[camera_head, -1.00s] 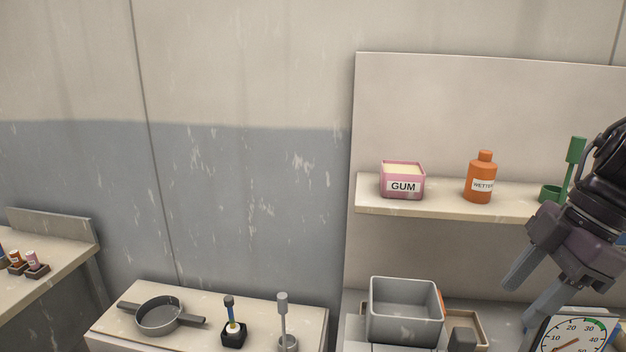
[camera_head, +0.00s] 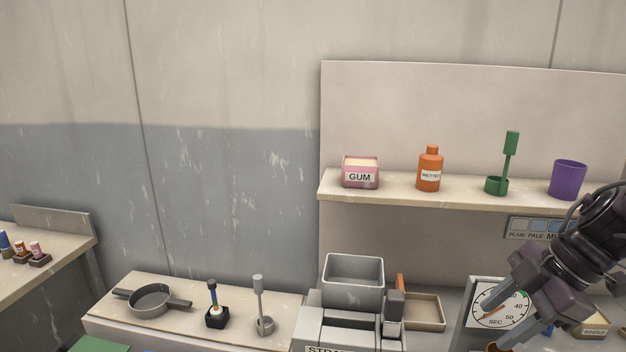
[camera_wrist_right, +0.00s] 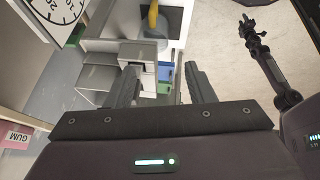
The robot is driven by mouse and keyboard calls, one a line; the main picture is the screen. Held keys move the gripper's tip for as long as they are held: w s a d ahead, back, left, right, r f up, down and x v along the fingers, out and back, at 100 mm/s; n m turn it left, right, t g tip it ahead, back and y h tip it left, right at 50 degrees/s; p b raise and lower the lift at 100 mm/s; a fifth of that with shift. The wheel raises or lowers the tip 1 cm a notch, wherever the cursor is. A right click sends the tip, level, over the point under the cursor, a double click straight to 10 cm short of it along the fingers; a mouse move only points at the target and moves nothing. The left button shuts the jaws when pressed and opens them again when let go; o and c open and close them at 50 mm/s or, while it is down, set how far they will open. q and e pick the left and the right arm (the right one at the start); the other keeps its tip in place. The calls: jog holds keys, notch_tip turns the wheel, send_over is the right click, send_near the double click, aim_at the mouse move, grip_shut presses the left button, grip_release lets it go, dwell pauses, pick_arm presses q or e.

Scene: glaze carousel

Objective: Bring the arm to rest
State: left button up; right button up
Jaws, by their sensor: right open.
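My right gripper (camera_head: 488,326) is at the lower right of the head view, tilted down to the left, in front of the dial timer (camera_head: 502,305). Its fingers are apart, with nothing between them. In the right wrist view my right gripper (camera_wrist_right: 160,68) also shows two spread, empty fingers. A dark jointed arm, which looks like my left one, hangs at the upper right of that view; its jaws are too small to read. My left gripper does not show in the head view.
A shelf (camera_head: 420,200) holds a gum box (camera_head: 360,173), an orange bottle (camera_head: 430,170), a green holder (camera_head: 497,185) and a purple cup (camera_head: 567,180). Below are a grey bin (camera_head: 353,285) and a beige tray (camera_head: 427,312). A pan (camera_head: 150,300) stands on the left counter.

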jog(key=w+a+f+m+t+h, duration=0.1)
jog(key=a+f+m+t, duration=0.15)
jog(key=f, duration=0.35)
jog(key=w+a+f+m+t, duration=0.1)
jog(key=w+a+f+t, duration=0.15)
jog(key=f, duration=0.45)
jog(key=w+a+f+m+t+h, duration=0.1)
jog(key=f+m+t, duration=0.1)
jog(key=f+t, duration=0.3)
jog(key=s+a+f+m+g+h, duration=0.1)
jog(key=s+a+f+m+g, duration=0.2)
jog(key=s+f+m+g, duration=0.35)
jog(key=s+a+f+m+g+h, duration=0.2)
jog(key=s+f+m+g, duration=0.1)
jog(key=s, duration=0.7)
notch_tip(320, 180, down, 28)
jog(key=s+f, duration=0.1)
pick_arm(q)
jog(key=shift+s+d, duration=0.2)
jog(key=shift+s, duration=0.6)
pick_arm(e)
jog(key=s+d+f+g, duration=0.1)
jog(key=s+d+f, duration=0.1)
jog(key=s+f, duration=0.7)
jog(key=s+d+f+g, duration=0.1)
jog(key=s+f, duration=0.8)
jog(key=s, duration=0.2)
jog(key=shift+s+d+f+n, duration=0.25)
jog(key=shift+d+f+n, duration=0.1)
jog(key=shift+n, duration=0.05)
